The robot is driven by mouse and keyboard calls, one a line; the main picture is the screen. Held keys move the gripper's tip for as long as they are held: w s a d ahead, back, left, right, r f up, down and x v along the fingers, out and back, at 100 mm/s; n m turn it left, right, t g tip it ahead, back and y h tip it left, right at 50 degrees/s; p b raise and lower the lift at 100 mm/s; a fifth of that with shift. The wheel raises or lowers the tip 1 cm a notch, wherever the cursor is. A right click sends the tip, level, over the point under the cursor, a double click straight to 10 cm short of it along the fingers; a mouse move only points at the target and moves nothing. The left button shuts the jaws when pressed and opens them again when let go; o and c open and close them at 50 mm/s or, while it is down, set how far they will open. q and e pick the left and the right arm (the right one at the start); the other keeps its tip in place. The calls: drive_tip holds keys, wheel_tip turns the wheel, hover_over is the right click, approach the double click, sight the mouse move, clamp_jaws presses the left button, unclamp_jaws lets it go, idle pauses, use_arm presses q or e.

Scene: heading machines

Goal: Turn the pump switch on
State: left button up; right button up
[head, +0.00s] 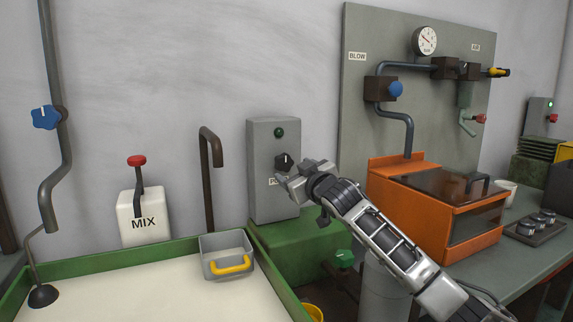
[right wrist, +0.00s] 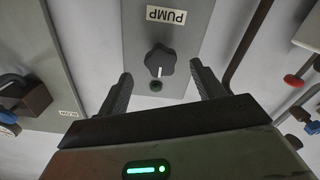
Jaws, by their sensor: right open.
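The pump switch is a black rotary knob (head: 284,161) with a white pointer line, on the front of a grey box (head: 259,148). A dark green lamp (head: 279,132) sits above the knob and looks unlit. My right gripper (head: 298,178) is in front of the box, just below and right of the knob in the head view, partly covering the label. In the right wrist view the knob (right wrist: 160,60) shows upside down between the two open fingers, apart from both, with the PUMP label (right wrist: 166,15) beyond it. My left gripper is not in view.
A green-rimmed basin (head: 120,259) holds a grey bin with a yellow handle (head: 231,266). A white MIX box (head: 144,219) with a red-topped lever stands behind. An orange box (head: 425,214) sits on the bench to the right, before a pipe panel (head: 360,150).

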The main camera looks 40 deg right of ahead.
sight(286, 166)
drive_tip(key=shift+p+x, duration=0.3)
drive_tip(key=shift+x, duration=2.5)
drive_tip(key=c, duration=1)
